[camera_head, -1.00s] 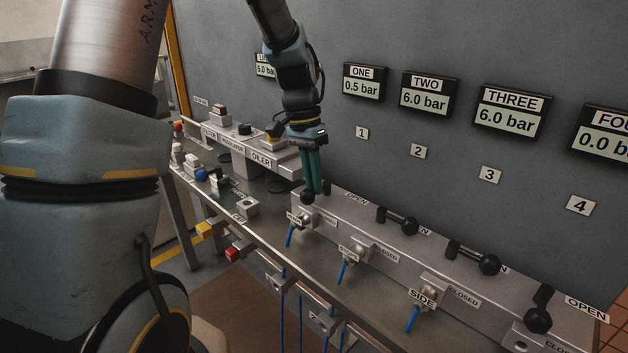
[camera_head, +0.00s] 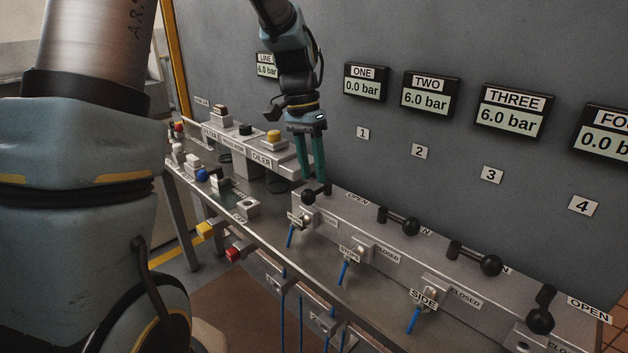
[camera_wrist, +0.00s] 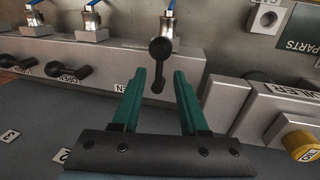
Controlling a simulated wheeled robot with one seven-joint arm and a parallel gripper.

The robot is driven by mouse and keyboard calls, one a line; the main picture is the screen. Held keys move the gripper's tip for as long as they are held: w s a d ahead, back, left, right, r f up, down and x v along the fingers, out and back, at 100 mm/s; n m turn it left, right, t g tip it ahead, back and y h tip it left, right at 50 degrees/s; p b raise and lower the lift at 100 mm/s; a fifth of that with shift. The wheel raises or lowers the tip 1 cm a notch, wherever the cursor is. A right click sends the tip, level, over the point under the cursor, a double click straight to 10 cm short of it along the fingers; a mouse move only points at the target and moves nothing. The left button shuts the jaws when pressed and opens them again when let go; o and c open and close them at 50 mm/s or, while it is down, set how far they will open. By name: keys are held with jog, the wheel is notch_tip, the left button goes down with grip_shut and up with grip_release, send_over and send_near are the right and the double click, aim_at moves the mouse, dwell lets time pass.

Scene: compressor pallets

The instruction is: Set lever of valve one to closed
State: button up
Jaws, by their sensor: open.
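The lever of valve one (camera_head: 309,197) is a black handle with a ball end on the silver manifold, below the gauge marked ONE. Its ball points toward the bench's front, like valve four's lever. In the wrist view the lever (camera_wrist: 159,50) stands just beyond and between the fingertips. My gripper (camera_head: 314,182) has two green fingers, spread apart and pointing down at the lever. In the wrist view my gripper (camera_wrist: 165,72) is open and holds nothing; the lever shows no clear contact with either finger. Gauge ONE (camera_head: 366,84) reads 0.0 bar.
Levers two (camera_head: 399,221) and three (camera_head: 474,258) lie along the manifold; lever four (camera_head: 541,309) points toward the front. The oiler block (camera_head: 262,160) with a yellow knob stands left of my gripper. Gauges TWO and THREE read 6.0 bar. The grey panel stands close behind.

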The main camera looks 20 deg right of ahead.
notch_tip(320, 180, up, 8)
jog(key=w, duration=0.1)
jog(key=shift+w+a+f+b, duration=0.2)
jog(key=shift+a+b, duration=0.1)
jog(key=shift+a, duration=0.1)
jog(key=s+a+f+n+t, duration=0.1)
jog(key=s+a+f+n, duration=0.1)
jog(key=a, duration=0.6)
jog(key=s+a+f+n+t+p, duration=0.1)
jog(key=s+a+f+n, duration=0.2)
jog(key=a, duration=0.5)
jog(key=s+a+f+n+t, duration=0.1)
jog(key=s+a+f+n, duration=0.1)
jog(key=a+f+n, duration=0.2)
jog(key=a+n, duration=0.2)
jog(key=a, duration=0.2)
jog(key=shift+s+f+t+y+p, duration=0.2)
jog(key=shift+t+y+p, duration=0.1)
jog(key=shift+y, duration=0.1)
